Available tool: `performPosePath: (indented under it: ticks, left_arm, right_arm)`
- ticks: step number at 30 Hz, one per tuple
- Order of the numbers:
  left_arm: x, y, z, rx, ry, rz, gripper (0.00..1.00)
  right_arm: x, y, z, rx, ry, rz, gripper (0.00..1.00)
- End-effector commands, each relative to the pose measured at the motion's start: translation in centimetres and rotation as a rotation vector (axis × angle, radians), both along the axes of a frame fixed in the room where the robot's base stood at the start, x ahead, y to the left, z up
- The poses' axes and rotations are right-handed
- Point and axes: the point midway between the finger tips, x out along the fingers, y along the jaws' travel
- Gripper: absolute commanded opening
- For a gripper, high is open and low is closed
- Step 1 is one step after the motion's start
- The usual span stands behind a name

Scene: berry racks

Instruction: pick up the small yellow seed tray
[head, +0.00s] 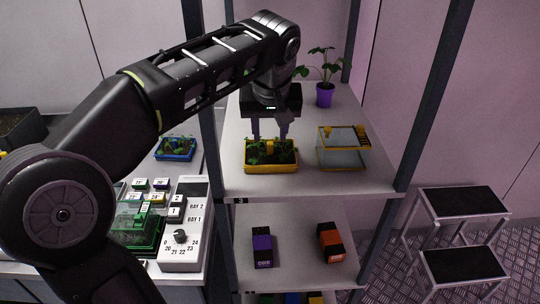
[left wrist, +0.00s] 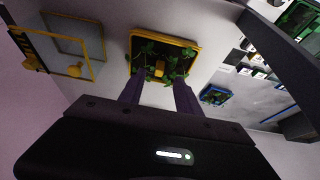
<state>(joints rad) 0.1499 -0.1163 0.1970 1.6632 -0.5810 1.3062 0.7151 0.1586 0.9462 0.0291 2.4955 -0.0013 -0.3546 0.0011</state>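The small yellow seed tray (head: 270,169) stands on the upper rack shelf with green seedlings in it. It also shows in the left wrist view, where its yellow rim (left wrist: 166,36) lies beyond the fingertips. My left gripper (head: 270,137) points down just above the tray, with its two purple fingers apart. In the left wrist view the fingers (left wrist: 160,80) are spread toward the tray's near side, among or just over the leaves. I cannot tell whether they touch it. My right gripper is not in view.
A clear box with a yellow frame (head: 342,155) stands right of the tray, with a small gap. A potted plant (head: 325,95) stands behind on the upper shelf (head: 330,183). Dark rack posts (head: 408,150) flank the shelf. A blue seedling tray (head: 176,155) sits on the left bench.

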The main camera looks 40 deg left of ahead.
Motion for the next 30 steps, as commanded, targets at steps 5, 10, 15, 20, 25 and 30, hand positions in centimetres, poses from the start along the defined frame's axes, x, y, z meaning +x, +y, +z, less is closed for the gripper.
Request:
performPosePath:
  ticks: [5, 10, 15, 20, 25, 30]
  left_arm:
    - [0.0, 0.0, 0.0, 0.001, -0.001, 0.000, 0.40]
    - [0.2, 0.1, -0.4, 0.000, 0.000, 0.001, 0.40]
    - [0.8, 0.6, -2.3, 0.000, 0.003, 0.001, 0.40]
    - [1.5, 1.0, -4.4, 0.000, 0.001, 0.001, 0.40]
    - [1.7, 1.1, -4.9, 0.000, -0.002, 0.001, 0.40]
    - [1.6, 1.1, -4.9, 0.000, -0.002, 0.001, 0.40]
  right_arm:
    - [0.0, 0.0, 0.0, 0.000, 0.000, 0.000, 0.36]
    - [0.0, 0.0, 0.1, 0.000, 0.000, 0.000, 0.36]
    - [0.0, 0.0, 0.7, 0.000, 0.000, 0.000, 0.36]
    - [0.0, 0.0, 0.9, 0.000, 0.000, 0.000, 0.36]
    - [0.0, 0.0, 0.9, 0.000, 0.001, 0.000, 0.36]
    - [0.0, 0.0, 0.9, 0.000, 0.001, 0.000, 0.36]
